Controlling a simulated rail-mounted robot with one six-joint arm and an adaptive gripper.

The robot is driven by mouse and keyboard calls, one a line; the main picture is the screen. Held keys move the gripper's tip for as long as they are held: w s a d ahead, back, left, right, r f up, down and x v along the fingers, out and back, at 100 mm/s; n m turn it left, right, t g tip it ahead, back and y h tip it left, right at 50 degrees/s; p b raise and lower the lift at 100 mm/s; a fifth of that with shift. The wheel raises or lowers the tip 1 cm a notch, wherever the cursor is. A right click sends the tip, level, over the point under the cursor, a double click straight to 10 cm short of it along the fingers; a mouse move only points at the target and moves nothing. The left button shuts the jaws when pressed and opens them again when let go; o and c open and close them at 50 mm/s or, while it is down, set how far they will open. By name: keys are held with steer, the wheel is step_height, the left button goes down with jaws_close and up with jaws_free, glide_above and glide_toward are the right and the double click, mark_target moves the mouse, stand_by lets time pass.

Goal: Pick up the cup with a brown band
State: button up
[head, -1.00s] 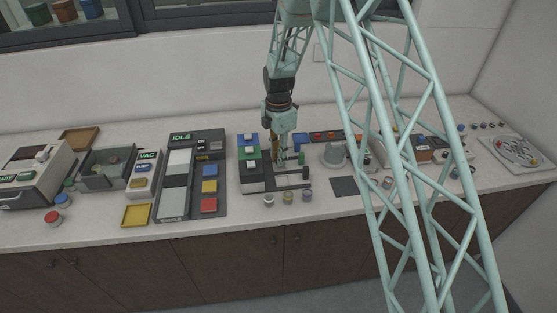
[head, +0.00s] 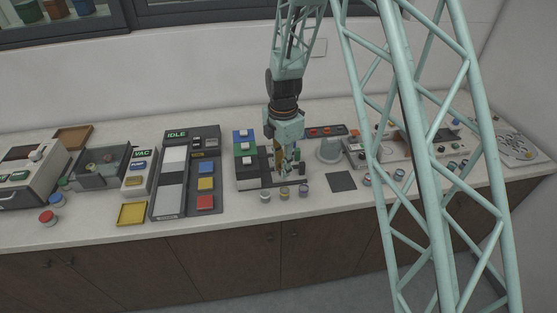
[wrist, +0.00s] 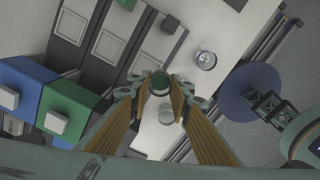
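Three small cups stand in a row at the front of the counter in the head view: a left one (head: 265,195), a middle one (head: 284,193) and a right one (head: 303,190). The middle one looks olive-brown, but the bands are too small to read surely. My gripper (head: 284,172) is above the dark device just behind them, pointing down. In the wrist view its fingers (wrist: 160,96) are apart. A green-topped round piece (wrist: 160,83) shows between the fingertips; I cannot tell whether they touch it.
Green (head: 245,149) and blue (head: 243,135) blocks stand left of my gripper. The IDLE panel (head: 177,134) is further left. A dark square mat (head: 341,181) and a grey round fixture (head: 329,150) are to the right. The counter's front edge runs close to the cups.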

steer(key=shift+s+d+r, duration=0.1)
steer(key=shift+s+d, duration=0.1)
steer(key=shift+s, duration=0.6)
steer(key=shift+s+d+r, duration=0.1)
steer(key=shift+s+d, duration=0.05)
steer(key=shift+s, duration=0.7)
steer(key=shift+s+d+r, duration=0.1)
steer(key=shift+s+d, duration=0.1)
steer(key=shift+s, duration=0.6)
